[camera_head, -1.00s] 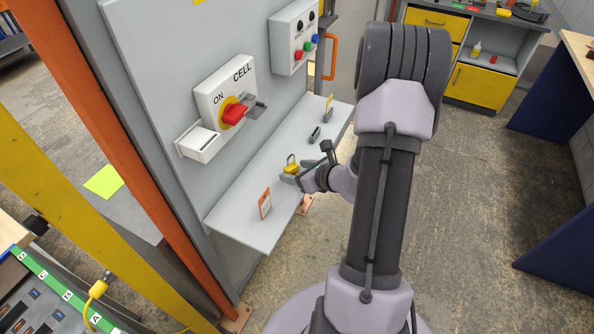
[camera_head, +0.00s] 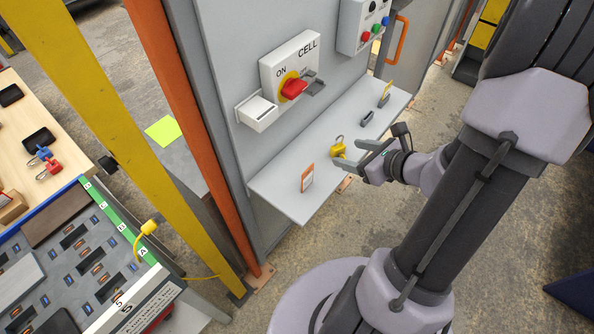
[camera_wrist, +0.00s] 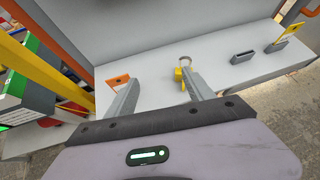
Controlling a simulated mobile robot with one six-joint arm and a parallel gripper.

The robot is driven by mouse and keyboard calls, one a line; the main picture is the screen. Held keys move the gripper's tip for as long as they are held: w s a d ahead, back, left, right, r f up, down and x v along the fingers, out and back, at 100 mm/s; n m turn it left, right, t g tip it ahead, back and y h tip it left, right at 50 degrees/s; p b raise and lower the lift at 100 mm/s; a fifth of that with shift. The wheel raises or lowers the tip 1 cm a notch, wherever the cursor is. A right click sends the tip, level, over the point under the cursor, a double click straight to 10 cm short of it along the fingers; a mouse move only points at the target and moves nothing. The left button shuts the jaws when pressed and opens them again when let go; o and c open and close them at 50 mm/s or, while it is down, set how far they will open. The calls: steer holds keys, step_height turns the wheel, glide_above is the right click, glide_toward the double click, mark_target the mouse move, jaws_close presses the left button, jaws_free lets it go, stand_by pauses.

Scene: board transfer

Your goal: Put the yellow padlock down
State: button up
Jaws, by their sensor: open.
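The yellow padlock (camera_head: 338,149) stands on the grey shelf (camera_head: 283,189) below the CELL switch box. Its shackle points up. In the wrist view the padlock (camera_wrist: 181,76) shows beyond the right finger, which hides part of it. My gripper (camera_head: 354,155) is open, with nothing between its fingers, just to the right of the padlock in the head view. In the wrist view the two fingers of my gripper (camera_wrist: 156,88) are spread wide. I cannot tell whether a finger touches the padlock.
An orange-edged tag (camera_head: 307,178) stands on the shelf left of the padlock. A dark clip-like piece (camera_head: 367,118) and a yellow tag in a holder (camera_head: 384,98) are further right. The red-handled CELL switch (camera_head: 293,89) is above. A board with a green strip (camera_head: 80,260) stands lower left.

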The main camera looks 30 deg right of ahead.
steer(key=a+r+n+g+y, duration=0.2)
steer(key=a+r+n, duration=0.4)
steer(key=a, duration=0.4)
steer(key=a+r+n+g+y, duration=0.2)
steer(key=a+r+n, duration=0.2)
steer(key=a+n, duration=0.5)
steer(key=s+a+r+n+g+h, duration=0.1)
steer(key=s+a+r+n+h, duration=0.3)
steer(key=s+a+r+n, duration=0.55)
step_height(320, 180, down, 9)
steer(key=d+n+b, duration=0.2)
steer(key=n+b, duration=0.2)
steer(key=b, duration=0.2)
steer(key=shift+d+r, duration=0.15)
steer(key=shift+r, duration=0.05)
